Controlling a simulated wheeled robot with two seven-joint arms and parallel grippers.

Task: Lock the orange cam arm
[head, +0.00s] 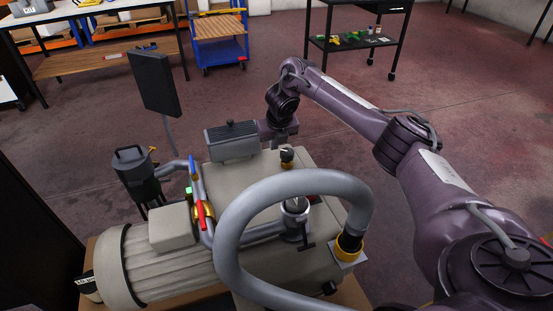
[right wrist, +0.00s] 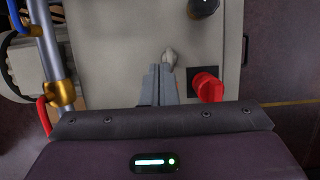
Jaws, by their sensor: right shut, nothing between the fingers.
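I cannot clearly pick out an orange cam arm. In the head view a yellow-orange collar (head: 350,243) sits at the end of the thick grey hose (head: 228,225). A metal fitting (head: 295,205) stands inside the hose loop, with a small red piece (head: 312,198) beside it. My right gripper (head: 232,145) is over the far side of the pump (head: 325,215); its fingertips do not show clearly there. My left gripper is out of view.
Left of the fingers is a metal pipe (right wrist: 45,45) with a blue handle (right wrist: 16,16), a red handle (right wrist: 43,115) and a brass fitting (right wrist: 61,94). A black knob (right wrist: 203,6) is farther up. Open floor (head: 470,130) lies right of the pump.

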